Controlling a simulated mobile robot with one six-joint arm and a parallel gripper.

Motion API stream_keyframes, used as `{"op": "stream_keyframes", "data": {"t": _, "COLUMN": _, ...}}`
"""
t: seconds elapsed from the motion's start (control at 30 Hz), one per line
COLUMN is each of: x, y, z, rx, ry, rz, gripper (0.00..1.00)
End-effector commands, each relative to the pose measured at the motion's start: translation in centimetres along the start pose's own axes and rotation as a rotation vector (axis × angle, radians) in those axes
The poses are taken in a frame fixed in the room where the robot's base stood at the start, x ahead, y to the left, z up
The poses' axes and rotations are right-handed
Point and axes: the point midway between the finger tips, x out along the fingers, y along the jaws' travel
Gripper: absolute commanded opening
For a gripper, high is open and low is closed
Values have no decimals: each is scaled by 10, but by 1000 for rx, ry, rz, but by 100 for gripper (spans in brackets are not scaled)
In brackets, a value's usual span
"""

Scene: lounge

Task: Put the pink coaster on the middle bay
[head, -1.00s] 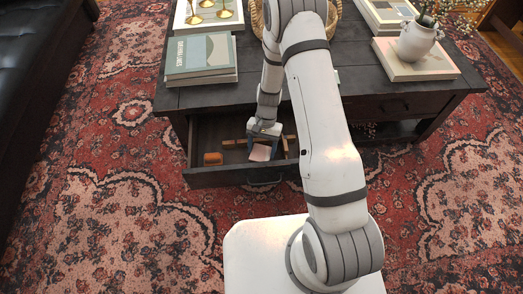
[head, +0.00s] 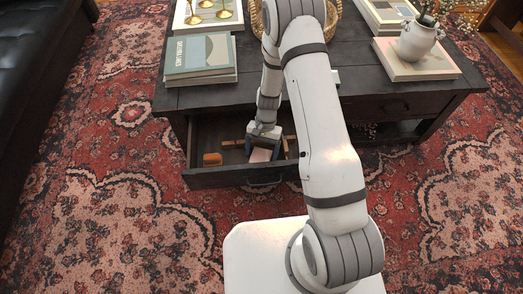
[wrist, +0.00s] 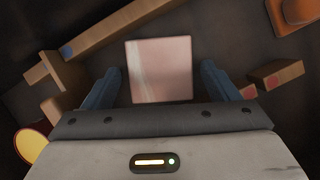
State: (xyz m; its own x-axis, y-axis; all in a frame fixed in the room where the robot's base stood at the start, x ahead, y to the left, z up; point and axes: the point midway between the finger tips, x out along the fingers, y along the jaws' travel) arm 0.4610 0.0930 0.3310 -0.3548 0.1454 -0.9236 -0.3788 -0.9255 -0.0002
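The pink coaster (wrist: 160,70) is a pale pink square between my gripper's two blue fingers in the wrist view, with a small gap on each side. In the head view the pink coaster (head: 261,155) shows just below my gripper (head: 263,146), inside the open drawer (head: 232,178). My gripper is open and points down into the drawer. Wooden divider strips (wrist: 125,25) lie around the coaster. I cannot tell how high the fingertips are above the drawer floor, or clearly make out the bays.
An orange block (head: 212,158) sits at the drawer's left. A yellow disc (wrist: 32,145) shows at lower left in the wrist view. A short wooden piece (wrist: 277,74) lies right of the fingers. The table top (head: 200,98) overhangs the drawer's back and carries books.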

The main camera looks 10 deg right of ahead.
Motion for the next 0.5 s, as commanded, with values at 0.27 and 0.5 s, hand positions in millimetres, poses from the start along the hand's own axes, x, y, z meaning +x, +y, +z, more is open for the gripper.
{"op": "stream_keyframes", "data": {"t": 0.27, "x": 0, "y": 0, "z": 0, "rx": 0, "ry": 0, "rz": 0, "gripper": 87}}
{"op": "stream_keyframes", "data": {"t": 0.5, "x": -25, "y": 0, "z": 6, "rx": 0, "ry": 3, "rz": -2, "gripper": 87}}
